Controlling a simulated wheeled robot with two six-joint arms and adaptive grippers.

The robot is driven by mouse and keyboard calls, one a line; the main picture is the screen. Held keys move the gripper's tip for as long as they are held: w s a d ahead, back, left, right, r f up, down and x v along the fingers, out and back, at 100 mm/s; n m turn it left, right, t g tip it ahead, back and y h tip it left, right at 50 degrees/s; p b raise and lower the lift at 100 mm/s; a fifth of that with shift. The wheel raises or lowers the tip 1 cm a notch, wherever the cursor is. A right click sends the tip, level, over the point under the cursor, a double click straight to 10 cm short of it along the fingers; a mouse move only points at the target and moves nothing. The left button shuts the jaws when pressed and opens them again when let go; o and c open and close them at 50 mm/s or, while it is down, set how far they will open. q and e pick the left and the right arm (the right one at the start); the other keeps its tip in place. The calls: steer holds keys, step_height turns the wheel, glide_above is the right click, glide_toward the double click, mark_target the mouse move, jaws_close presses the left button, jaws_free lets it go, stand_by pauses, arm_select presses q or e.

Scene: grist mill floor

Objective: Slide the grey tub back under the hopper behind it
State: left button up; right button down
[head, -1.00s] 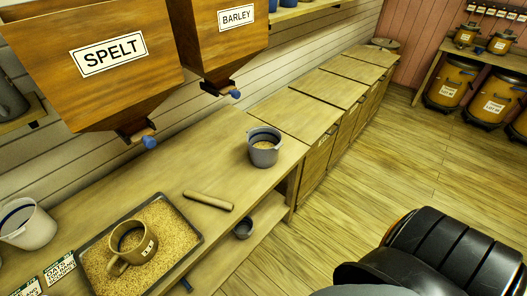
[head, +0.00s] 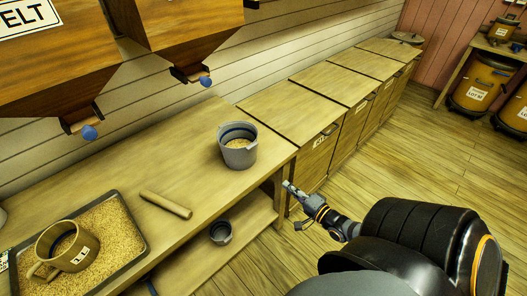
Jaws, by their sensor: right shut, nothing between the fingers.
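The grey tub (head: 238,153) stands upright on the wooden bench (head: 190,150), near its right end, with grain inside. Behind it, up and to the left, a wooden hopper (head: 190,35) hangs on the wall with a blue-knobbed outlet (head: 200,80). The tub stands forward and to the right of that outlet. My right gripper (head: 288,187) is shut and empty, off the bench's front right corner, to the right of and lower than the tub in the picture, apart from it. My left gripper is out of view.
A second hopper (head: 50,60) marked SPELT hangs at the left. A wooden roller (head: 166,204), a grain tray (head: 125,232) and a mug (head: 68,250) lie on the bench. A small dark pot (head: 220,232) is on the lower shelf. Wooden bins (head: 290,108) continue to the right.

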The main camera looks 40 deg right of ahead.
step_height(320, 180, up, 2)
steer(key=b, duration=0.2)
glide_toward(252, 158)
steer(key=shift+m+t+y, duration=0.3)
steer(key=shift+t, duration=0.1)
steer(key=w, duration=0.4)
steer(key=w+b, duration=0.1)
steer(key=w, duration=0.1)
steer(key=shift+w+a+f, duration=0.1)
steer(key=shift+f, duration=0.3)
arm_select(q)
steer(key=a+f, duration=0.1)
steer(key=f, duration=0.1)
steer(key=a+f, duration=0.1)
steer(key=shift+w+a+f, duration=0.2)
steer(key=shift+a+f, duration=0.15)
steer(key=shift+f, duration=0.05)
arm_select(e)
steer(key=shift+w, duration=0.35)
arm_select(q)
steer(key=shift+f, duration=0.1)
